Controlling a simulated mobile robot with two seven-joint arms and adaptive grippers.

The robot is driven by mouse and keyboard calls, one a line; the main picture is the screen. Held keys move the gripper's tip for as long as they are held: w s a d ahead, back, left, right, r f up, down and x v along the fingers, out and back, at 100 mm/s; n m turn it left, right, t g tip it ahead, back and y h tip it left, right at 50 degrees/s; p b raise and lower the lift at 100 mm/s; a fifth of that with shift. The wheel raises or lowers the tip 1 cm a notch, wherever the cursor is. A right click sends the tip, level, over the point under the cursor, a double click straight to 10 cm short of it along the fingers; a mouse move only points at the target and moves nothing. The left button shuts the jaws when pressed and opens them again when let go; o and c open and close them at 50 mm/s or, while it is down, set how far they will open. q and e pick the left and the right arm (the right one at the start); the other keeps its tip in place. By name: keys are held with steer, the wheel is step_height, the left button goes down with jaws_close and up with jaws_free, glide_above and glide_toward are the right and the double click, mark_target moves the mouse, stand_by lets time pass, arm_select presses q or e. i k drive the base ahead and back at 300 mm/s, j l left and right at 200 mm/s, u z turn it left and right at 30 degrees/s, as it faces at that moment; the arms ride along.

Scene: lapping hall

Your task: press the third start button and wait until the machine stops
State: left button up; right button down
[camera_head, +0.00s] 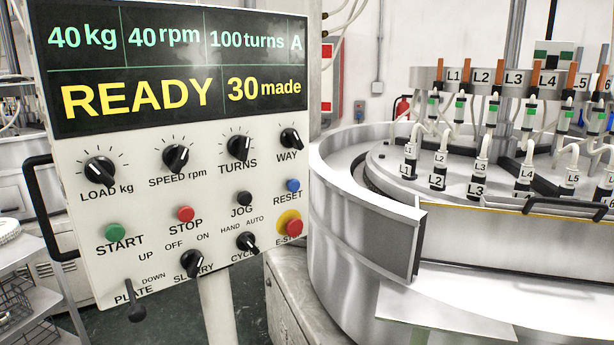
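A white control panel (165,190) fills the left of the head view. Its display (180,62) reads 40 kg, 40 rpm, 100 turns, A, READY and 30 made. The green START button (114,231) is at the panel's lower left, with the red STOP button (186,213) to its right. Only one START button shows. The lapping machine (375,215) stands to the right, with a round steel rim and hoses labelled from L1 upward. Neither of my grippers is in view.
The panel also has several black knobs, a blue RESET button (293,185) and a red emergency stop (294,227) on yellow. A PLATE lever (136,312) hangs at its lower edge. A black handle (40,205) juts from its left side. A rack (30,300) stands at left.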

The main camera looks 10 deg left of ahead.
mark_target(114, 233)
steer(key=k+j+u, duration=0.1)
steer(key=u, duration=0.35)
steer(key=k+j+u, duration=0.1)
steer(key=u, duration=0.35)
steer(key=j+u, duration=0.2)
steer(key=u, duration=0.25)
